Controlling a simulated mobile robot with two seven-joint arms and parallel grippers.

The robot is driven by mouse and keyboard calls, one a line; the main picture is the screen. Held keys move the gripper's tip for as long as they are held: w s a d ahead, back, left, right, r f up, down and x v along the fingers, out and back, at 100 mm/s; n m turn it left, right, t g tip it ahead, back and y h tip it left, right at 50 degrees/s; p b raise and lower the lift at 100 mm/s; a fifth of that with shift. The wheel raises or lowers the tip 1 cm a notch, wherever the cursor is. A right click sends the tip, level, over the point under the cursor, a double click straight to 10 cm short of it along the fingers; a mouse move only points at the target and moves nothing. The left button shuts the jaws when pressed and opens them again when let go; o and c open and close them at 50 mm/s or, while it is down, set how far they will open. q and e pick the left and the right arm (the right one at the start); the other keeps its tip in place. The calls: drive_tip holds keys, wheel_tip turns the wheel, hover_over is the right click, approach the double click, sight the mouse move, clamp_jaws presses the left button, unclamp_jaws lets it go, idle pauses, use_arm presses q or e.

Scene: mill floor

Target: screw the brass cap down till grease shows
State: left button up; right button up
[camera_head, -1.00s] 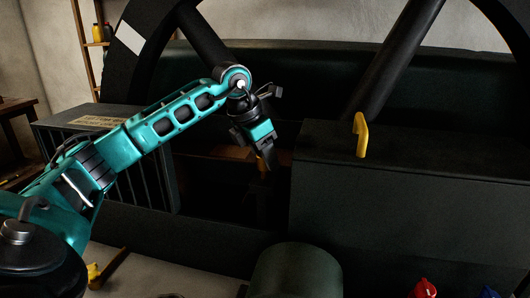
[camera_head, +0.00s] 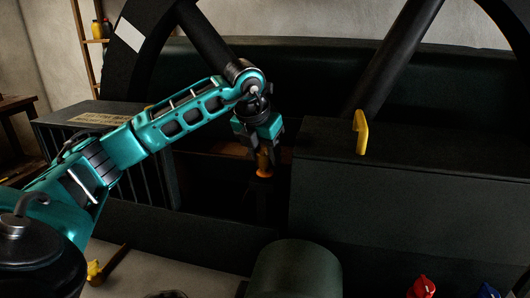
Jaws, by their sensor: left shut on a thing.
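My left gripper (camera_head: 264,166) points down into the dark recess between the slatted box and the large dark housing. It is shut on the brass cap (camera_head: 264,171), a small orange-brown piece at its fingertips. The cap sits at the top of a dark upright post (camera_head: 263,200). The fingers cover part of the cap, and I cannot make out its thread. No grease can be made out. My right gripper is not in view.
A dark housing (camera_head: 400,215) with a yellow handle (camera_head: 361,132) stands right of the recess. A slatted box (camera_head: 100,150) is at left. A large spoked wheel (camera_head: 150,50) rises behind. A rounded dark green body (camera_head: 297,270) lies in front, with a red object (camera_head: 421,288) at bottom right.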

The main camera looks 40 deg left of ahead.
use_arm(q)
drive_tip(key=o, duration=1.1)
drive_tip(key=shift+c, duration=0.2)
drive_tip(key=shift+r, duration=0.1)
drive_tip(key=v, duration=1.2)
drive_tip(key=shift+s+r, duration=0.2)
drive_tip(key=shift+r, duration=0.1)
